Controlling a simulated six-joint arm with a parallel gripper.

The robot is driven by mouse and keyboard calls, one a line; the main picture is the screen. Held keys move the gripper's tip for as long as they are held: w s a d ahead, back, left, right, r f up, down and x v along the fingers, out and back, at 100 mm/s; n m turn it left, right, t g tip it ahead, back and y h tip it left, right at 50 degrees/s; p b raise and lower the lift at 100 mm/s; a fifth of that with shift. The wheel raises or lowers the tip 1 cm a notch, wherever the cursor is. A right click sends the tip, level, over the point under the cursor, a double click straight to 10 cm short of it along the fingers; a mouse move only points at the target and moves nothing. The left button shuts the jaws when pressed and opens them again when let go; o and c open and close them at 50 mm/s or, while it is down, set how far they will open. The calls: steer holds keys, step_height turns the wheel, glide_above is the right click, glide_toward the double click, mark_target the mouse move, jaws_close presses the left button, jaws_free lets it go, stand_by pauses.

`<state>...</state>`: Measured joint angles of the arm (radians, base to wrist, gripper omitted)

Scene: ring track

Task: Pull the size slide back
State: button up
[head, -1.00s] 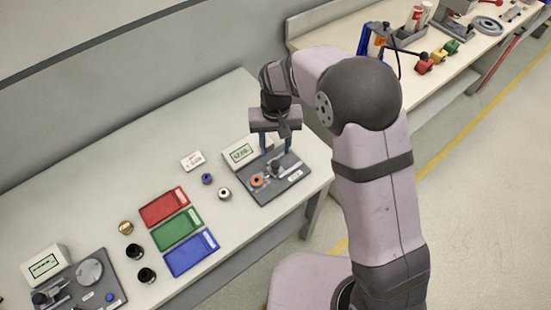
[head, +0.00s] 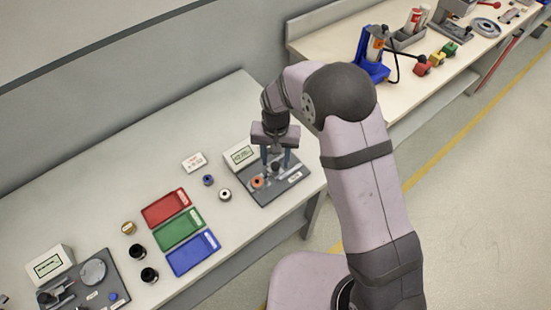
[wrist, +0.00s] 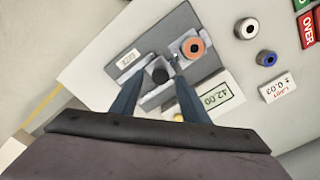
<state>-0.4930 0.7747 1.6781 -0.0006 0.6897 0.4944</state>
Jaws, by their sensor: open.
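The size gauge is a dark grey plate (head: 265,197) on the light bench; in the wrist view a label reading SIZE (wrist: 128,58) lies on it. My gripper (head: 276,162) is open and points down over the slide. In the wrist view its two fingers (wrist: 160,82) stand either side of the knob, with visible gaps. I cannot tell their exact height.
A display (wrist: 213,98) reading 42.00 stands close beside the plate. A blue ring (head: 208,180), a silver ring (head: 225,194) and a white card (head: 194,162) lie nearby. Red (head: 165,208), green (head: 179,229) and blue (head: 193,253) trays lie to the left.

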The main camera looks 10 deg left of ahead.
mark_target(281, 168)
steer(key=shift+f, duration=0.85)
jaws_close()
steer(key=shift+w+d, duration=0.8)
steer(key=shift+w, duration=0.05)
jaws_free()
steer(key=shift+r, duration=0.15)
step_height(281, 168, up, 7)
steer(key=b, duration=0.2)
steer(key=shift+b, duration=0.3)
